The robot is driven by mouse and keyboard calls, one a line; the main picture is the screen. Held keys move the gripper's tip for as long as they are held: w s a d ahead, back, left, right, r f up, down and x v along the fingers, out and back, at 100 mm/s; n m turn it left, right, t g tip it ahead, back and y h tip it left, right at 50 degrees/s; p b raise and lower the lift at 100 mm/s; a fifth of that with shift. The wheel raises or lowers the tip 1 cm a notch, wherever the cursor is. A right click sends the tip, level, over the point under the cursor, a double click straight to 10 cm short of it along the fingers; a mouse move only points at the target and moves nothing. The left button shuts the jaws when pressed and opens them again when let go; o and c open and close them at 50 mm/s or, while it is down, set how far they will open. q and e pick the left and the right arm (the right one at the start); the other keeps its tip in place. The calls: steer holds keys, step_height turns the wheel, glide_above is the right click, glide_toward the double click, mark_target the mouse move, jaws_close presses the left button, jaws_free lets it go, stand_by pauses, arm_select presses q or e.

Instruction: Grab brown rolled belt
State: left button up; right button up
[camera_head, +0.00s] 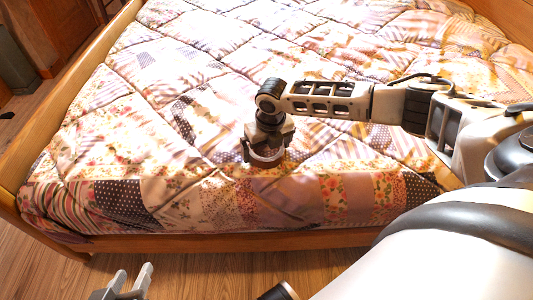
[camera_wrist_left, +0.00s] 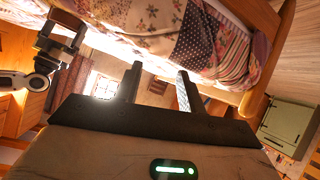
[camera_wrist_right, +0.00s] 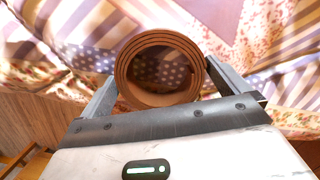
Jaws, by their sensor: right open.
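The brown rolled belt (camera_wrist_right: 160,99) is a coiled ring with a hollow centre, seen large in the right wrist view. In the head view the belt (camera_head: 266,163) is on the bed near its front edge, mostly hidden under my right gripper (camera_head: 265,150). In the right wrist view my right gripper (camera_wrist_right: 164,82) is open, with one finger on each side of the coil. I cannot tell whether the fingers touch it. My left gripper (camera_head: 134,275) is open and empty, low in front of the bed; its spread fingers also show in the left wrist view (camera_wrist_left: 157,82).
The patchwork quilt (camera_head: 150,125) covers the bed and is uneven. The wooden bed frame (camera_head: 50,95) runs along the left and front edges. Wooden floor (camera_head: 190,275) is free in front. A green bin-like object (camera_wrist_left: 290,128) stands at right in the left wrist view.

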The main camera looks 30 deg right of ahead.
steer(key=c, duration=0.8)
steer(key=shift+r, duration=0.2)
